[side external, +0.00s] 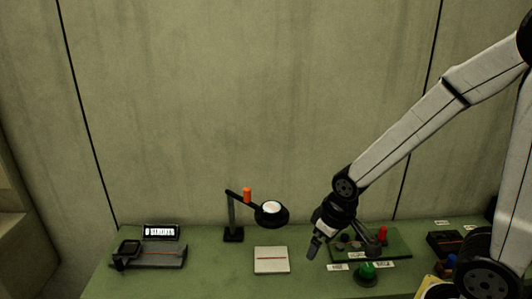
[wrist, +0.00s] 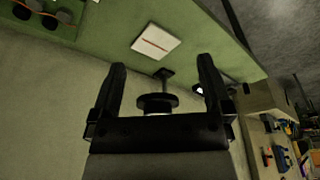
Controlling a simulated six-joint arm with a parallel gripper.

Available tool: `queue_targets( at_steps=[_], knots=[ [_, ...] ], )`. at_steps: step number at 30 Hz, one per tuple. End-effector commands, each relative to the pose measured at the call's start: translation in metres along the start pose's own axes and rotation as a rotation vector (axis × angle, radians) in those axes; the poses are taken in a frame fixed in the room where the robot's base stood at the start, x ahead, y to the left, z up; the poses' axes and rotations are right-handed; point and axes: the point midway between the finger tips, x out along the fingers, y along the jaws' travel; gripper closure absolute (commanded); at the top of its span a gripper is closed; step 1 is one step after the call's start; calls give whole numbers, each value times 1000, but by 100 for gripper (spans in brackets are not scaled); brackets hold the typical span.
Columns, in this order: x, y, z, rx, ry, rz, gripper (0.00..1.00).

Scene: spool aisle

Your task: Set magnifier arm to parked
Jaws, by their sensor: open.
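The magnifier arm (side external: 240,197) is a dark bar on a black post with a square base. It has an orange knob (side external: 247,194) on it and a round black-rimmed lens (side external: 271,211) at its right end. In the wrist view the dark round magnifier head (wrist: 157,102) shows between my fingers, farther off. My gripper (side external: 314,248) is to the right of the lens, pointing down, apart from it. In the wrist view my gripper (wrist: 163,80) has its two fingers wide apart with nothing held between them. The orange knob is not visible in the wrist view.
A white plate with a red line (side external: 271,260) lies below the lens. A device with a display (side external: 150,248) stands at left. A green board (side external: 395,245) with knobs and a red peg is at right, and a green knob (side external: 367,270) stands before it.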

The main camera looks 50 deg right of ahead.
Motion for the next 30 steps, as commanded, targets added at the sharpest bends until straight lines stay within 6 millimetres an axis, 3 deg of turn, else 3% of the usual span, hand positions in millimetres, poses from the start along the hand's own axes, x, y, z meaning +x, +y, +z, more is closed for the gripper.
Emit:
queue_targets(
  at_steps=[14, 17, 30],
  knots=[
    [0, 0, 0, 0, 0, 0, 0],
    [0, 0, 0, -1, 0, 0, 32],
    [-28, 0, -7, -1, 4, 0, 33]
  ],
)
